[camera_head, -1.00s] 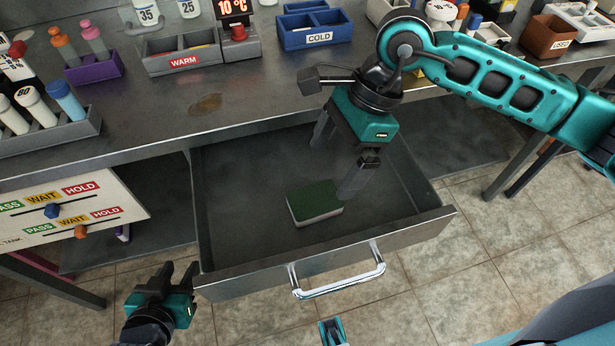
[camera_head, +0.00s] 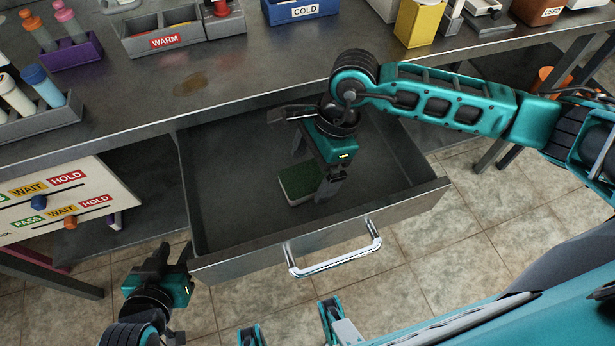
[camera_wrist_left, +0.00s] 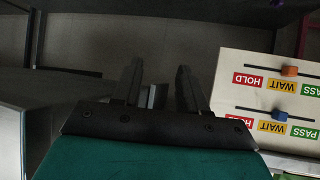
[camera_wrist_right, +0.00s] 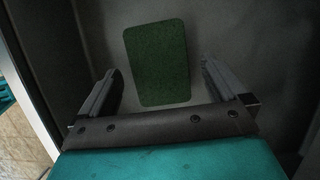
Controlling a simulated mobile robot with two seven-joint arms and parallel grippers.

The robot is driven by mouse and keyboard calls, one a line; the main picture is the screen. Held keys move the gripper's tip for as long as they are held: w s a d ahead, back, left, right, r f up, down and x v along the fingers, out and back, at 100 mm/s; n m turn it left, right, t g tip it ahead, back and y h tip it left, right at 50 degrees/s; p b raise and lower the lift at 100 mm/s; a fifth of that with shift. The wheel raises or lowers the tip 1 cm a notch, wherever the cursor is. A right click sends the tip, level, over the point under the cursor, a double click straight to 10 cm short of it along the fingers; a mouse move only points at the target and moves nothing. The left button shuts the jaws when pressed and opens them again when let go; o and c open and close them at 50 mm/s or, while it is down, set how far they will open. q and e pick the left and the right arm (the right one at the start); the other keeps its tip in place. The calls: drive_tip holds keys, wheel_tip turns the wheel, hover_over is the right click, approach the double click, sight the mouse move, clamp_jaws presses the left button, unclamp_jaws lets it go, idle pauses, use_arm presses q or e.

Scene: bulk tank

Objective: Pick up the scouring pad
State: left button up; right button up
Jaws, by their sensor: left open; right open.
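The scouring pad (camera_head: 300,183) has a green top and a pale underside. It lies flat on the floor of the open drawer (camera_head: 240,200). My right gripper (camera_head: 318,190) points down into the drawer at the pad and hides part of it. In the right wrist view the green pad (camera_wrist_right: 157,62) lies between and beyond the two open fingers (camera_wrist_right: 160,88), with nothing between the tips. My left gripper (camera_head: 165,258) is open and empty, outside the drawer at its front left. The left wrist view shows its spread fingers (camera_wrist_left: 160,88).
The drawer's front panel with its chrome handle (camera_head: 335,258) faces me, and its side walls rise around my right gripper. A slider panel (camera_head: 65,200) stands left of the drawer. The bench above carries the blue COLD bin (camera_head: 300,12) and WARM bin (camera_head: 165,40).

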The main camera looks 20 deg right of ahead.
drive_tip(key=shift+x, duration=1)
drive_tip(key=shift+f, duration=0.1)
drive_tip(key=c, duration=1)
